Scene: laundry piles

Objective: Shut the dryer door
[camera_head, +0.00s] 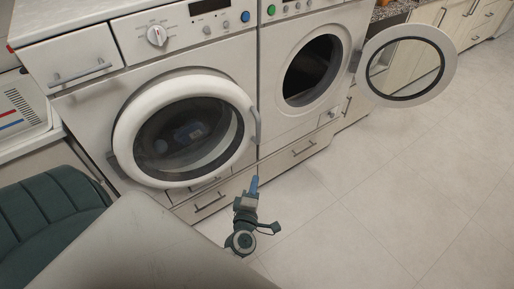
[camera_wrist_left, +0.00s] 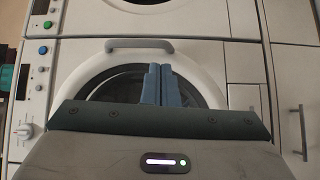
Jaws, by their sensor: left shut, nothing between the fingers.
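Two white front-loading machines stand side by side; no label tells me which is the dryer. The left machine's round door (camera_head: 122,125) lies over its opening, with dark laundry behind the glass; I cannot tell whether it is fully latched. Its handle (camera_head: 255,125) is on the right, and also shows in the left wrist view (camera_wrist_left: 140,46). The right machine's door (camera_head: 446,72) stands wide open to the right of its dark opening. My left gripper (camera_head: 254,180) is shut and empty, low in front of the left door's right side. In the wrist view its fingers (camera_wrist_left: 160,68) overlap that door.
Drawers (camera_head: 303,151) run below the machines. A dark green padded seat (camera_head: 45,215) is at the lower left. Cabinets (camera_head: 470,20) line the back right. The tiled floor (camera_head: 400,190) in front and to the right is clear.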

